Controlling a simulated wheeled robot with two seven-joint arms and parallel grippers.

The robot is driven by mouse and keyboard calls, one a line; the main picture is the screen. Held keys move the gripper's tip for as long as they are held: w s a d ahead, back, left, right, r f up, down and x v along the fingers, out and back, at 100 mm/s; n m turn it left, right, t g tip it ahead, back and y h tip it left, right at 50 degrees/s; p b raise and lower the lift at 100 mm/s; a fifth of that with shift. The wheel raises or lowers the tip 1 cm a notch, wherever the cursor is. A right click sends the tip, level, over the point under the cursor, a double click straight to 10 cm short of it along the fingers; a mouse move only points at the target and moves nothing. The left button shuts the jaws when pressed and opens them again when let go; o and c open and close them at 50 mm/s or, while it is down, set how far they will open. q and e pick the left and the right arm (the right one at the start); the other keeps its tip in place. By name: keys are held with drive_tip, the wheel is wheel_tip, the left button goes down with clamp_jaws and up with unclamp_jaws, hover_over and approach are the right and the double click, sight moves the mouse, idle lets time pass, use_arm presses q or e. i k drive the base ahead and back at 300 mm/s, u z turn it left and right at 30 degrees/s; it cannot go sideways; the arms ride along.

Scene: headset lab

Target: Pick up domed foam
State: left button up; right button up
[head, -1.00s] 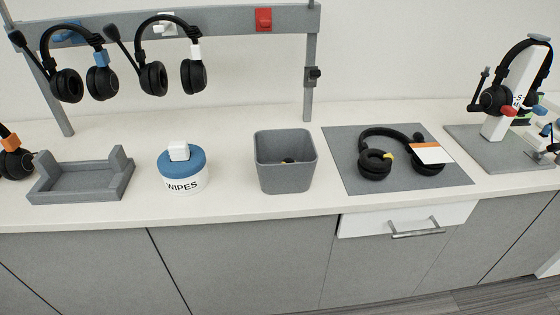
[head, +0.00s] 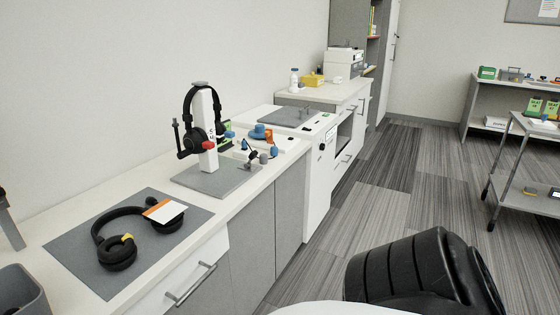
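I cannot make out anything that I can name as the domed foam in the head view. A black headset (head: 119,252) with a yellow mark on one ear cup lies on a grey mat (head: 75,245) at the left, with an orange-and-white card (head: 166,210) on its other cup. Small blue and orange items (head: 262,133) sit farther along the counter; they are too small to tell apart. Neither of my grippers is in view.
A headset on a white stand (head: 208,125) stands on a grey base. A grey bin (head: 32,283) is cut off at lower left. Beyond are a white bench unit (head: 322,170) and a counter with a bottle (head: 294,80). A cart (head: 525,190) stands right. Striped floor (head: 400,185) lies between.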

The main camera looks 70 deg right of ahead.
sight(264, 158)
drive_tip(key=z, duration=2.1)
